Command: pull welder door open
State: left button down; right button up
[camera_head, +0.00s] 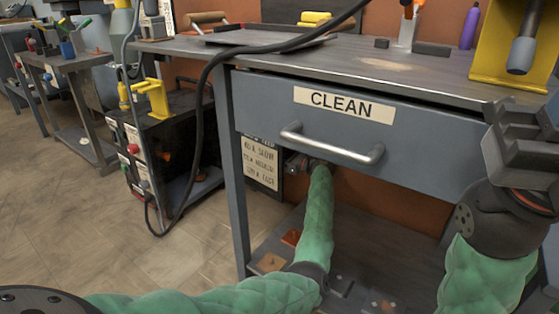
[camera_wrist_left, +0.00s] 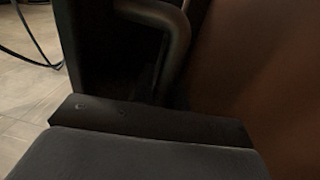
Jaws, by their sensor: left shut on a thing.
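A black welder-like machine (camera_head: 165,150) with a yellow handle and coloured knobs stands left of the workbench. A dark panel with a lettered sign (camera_head: 262,163) shows under the bench's drawer. My left arm reaches under the drawer, and its gripper (camera_head: 300,163) is beside this panel, partly hidden by my wrist. In the left wrist view a curved dark bar handle (camera_wrist_left: 178,40) stands against a dark panel (camera_wrist_left: 105,55). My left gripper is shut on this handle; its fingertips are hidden. My right gripper (camera_head: 520,140) is raised at the right, before the drawer; its fingers are unclear.
The grey drawer (camera_head: 420,135) labelled CLEAN, with a metal bar handle (camera_head: 330,148), is right above my left gripper. The workbench top (camera_head: 400,67) holds tools. A black cable (camera_head: 203,110) hangs from the bench top. The floor (camera_head: 60,220) at the left is clear.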

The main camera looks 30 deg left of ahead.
pick_arm(q)
jog(key=shift+a, duration=0.1)
jog(key=c, duration=1.4)
grip_release()
jog(key=d+b, duration=0.1)
jog(key=d, duration=0.6)
jog(key=shift+d+b, duration=0.3)
jog(key=shift+d, duration=0.1)
jog(key=shift+w, duration=0.1)
